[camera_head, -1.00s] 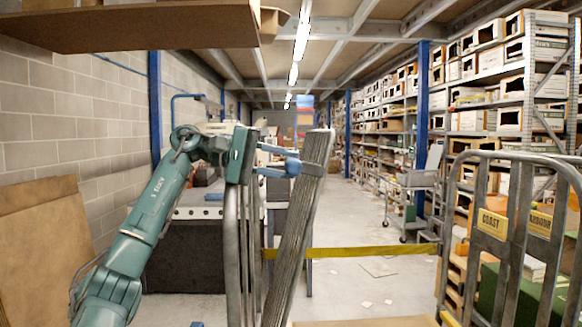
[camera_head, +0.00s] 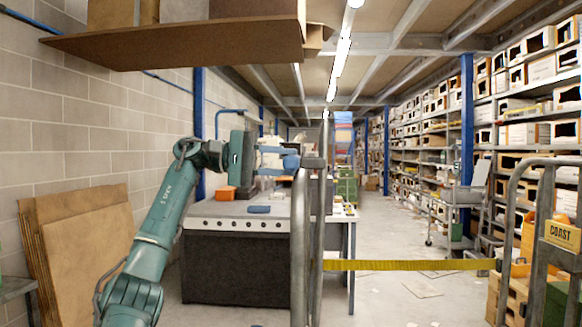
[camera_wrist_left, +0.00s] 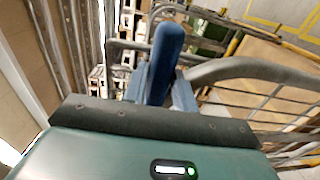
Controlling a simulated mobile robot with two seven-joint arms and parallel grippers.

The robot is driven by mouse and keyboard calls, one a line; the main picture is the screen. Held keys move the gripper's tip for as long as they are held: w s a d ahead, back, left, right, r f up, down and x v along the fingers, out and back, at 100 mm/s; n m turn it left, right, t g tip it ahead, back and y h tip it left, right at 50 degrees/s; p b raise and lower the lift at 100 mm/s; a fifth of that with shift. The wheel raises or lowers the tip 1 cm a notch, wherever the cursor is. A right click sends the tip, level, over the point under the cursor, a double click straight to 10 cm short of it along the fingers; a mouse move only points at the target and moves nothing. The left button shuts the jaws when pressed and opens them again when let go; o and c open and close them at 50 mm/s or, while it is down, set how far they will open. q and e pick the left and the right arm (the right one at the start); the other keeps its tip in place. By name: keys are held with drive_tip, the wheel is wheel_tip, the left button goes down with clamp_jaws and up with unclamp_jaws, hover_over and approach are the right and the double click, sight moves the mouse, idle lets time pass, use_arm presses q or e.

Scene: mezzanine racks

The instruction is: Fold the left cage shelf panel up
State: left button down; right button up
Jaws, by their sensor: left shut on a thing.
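The left cage shelf panel (camera_head: 317,235) shows in the head view as a narrow grey strip, almost edge-on and close to upright, beside the curved tube of the cage's left side (camera_head: 299,250). I cannot tell whether the two touch. My left gripper (camera_head: 289,161) reaches in from the left and is shut on the panel near its upper end. My right gripper is in neither view.
The cage's right side (camera_head: 513,230), with a yellow sign, stands at right. A yellow strap (camera_head: 410,265) spans behind the cage. A dark workbench (camera_head: 238,262) stands behind my left arm, brown boards (camera_head: 85,240) lean on the wall, and an overhead board (camera_head: 190,45) hangs upper left.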

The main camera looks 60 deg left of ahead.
use_arm(q)
drive_tip(key=shift+w+f+g, duration=0.1)
drive_tip(key=shift+f+g, duration=0.2)
drive_tip(key=shift+f, duration=0.3)
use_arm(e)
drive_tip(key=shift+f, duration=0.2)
use_arm(q)
drive_tip(key=c, duration=1.5)
unclamp_jaws()
drive_tip(key=o, duration=0.4)
drive_tip(key=shift+s+a, duration=0.15)
drive_tip(key=shift+s, duration=0.1)
drive_tip(key=shift+c, duration=0.2)
drive_tip(key=shift+s+a+r, duration=0.15)
drive_tip(key=shift+r, duration=0.05)
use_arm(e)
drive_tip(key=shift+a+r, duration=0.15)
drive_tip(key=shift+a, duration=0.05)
use_arm(q)
drive_tip(key=p+v, duration=0.1)
drive_tip(key=v, duration=0.5)
drive_tip(key=p+v, duration=0.1)
drive_tip(key=v, duration=0.6)
drive_tip(key=shift+s+f+p, duration=0.15)
drive_tip(key=shift+f+p, duration=0.05)
drive_tip(key=shift+p, duration=0.1)
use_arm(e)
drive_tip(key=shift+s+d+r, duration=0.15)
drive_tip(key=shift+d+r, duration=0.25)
